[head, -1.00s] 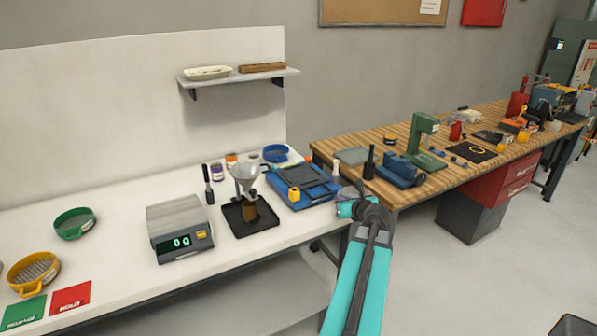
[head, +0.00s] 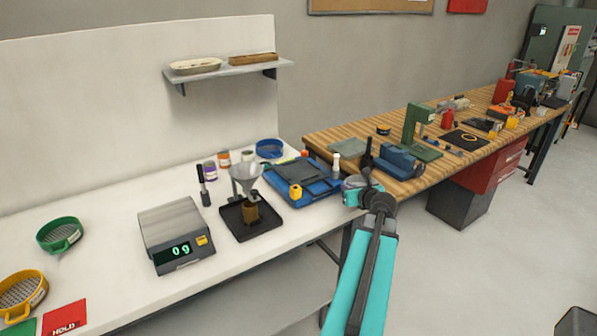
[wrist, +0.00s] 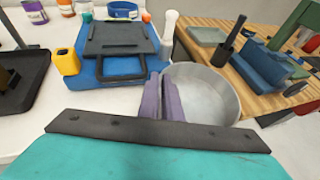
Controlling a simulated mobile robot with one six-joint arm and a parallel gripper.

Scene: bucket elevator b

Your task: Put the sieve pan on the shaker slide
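The sieve pan (wrist: 208,92) is a round, shallow grey metal pan in the wrist view. My gripper (wrist: 163,98) has purple fingers close together at the pan's left rim and appears to hold it there. In the head view the pan (head: 355,182) shows only partly, behind my gripper (head: 360,194), beyond the right end of the white bench. The shaker is a blue tray-like unit with a dark grey slide (wrist: 118,38) on top, also seen in the head view (head: 302,171). The slide lies left of and beyond the pan, and looks empty.
A funnel stand (head: 247,188) and scale (head: 177,234) are further left. The wooden bench (head: 430,176) with a blue machine (head: 402,160) is on the right.

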